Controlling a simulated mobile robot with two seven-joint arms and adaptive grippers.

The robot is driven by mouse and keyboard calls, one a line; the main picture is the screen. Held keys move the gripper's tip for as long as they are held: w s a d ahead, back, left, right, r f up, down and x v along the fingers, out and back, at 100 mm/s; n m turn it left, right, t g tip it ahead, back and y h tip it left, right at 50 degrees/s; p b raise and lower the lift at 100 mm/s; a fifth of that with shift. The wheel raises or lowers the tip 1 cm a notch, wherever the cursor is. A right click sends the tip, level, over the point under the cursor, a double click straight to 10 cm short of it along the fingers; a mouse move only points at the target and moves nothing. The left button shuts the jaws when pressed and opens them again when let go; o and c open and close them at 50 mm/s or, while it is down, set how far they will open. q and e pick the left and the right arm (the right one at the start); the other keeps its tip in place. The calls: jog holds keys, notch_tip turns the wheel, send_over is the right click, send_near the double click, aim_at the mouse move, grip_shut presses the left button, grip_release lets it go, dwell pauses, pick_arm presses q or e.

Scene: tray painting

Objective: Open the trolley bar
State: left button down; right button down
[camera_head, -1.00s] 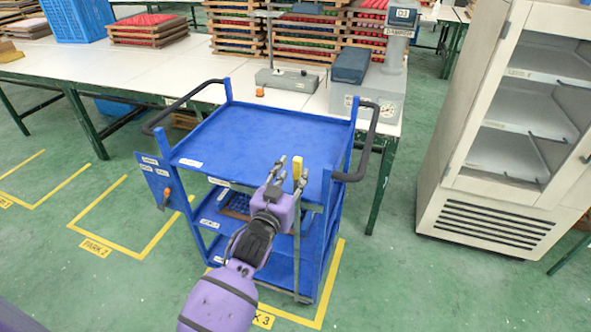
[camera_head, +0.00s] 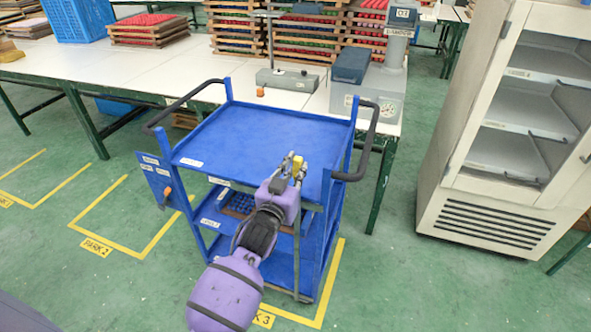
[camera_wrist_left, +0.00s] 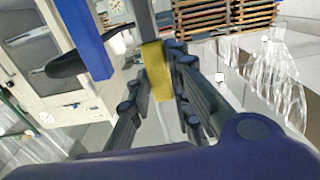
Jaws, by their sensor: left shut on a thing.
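The blue trolley (camera_head: 255,135) stands on the green floor in the head view. The trolley bar is a thin grey upright bar (camera_head: 297,240) at the trolley's front, with a yellow grip (camera_head: 301,170) at its top. My left gripper (camera_head: 295,168) is shut on this yellow grip. In the left wrist view, the yellow grip (camera_wrist_left: 156,70) lies between the dark fingers (camera_wrist_left: 160,88), with the grey bar (camera_wrist_left: 145,20) beyond it. The fingers hide part of the grip in the head view. My right gripper is not in view.
Black handles (camera_head: 375,150) stick out from the trolley's sides. A white table (camera_head: 130,65) with stacked trays (camera_head: 240,30) stands behind it. A glass-door cabinet (camera_head: 490,190) stands at the right. Green floor (camera_head: 60,250) is clear at the left.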

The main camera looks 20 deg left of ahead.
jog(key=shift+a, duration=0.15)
pick_arm(q)
jog(key=d, duration=0.4)
jog(key=shift+s, duration=0.1)
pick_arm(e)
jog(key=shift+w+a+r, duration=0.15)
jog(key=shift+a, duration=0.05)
pick_arm(q)
jog(key=c, duration=1.9)
grip_release()
jog(key=shift+d, duration=0.1)
jog(key=o, duration=0.3)
jog(key=shift+d, duration=0.1)
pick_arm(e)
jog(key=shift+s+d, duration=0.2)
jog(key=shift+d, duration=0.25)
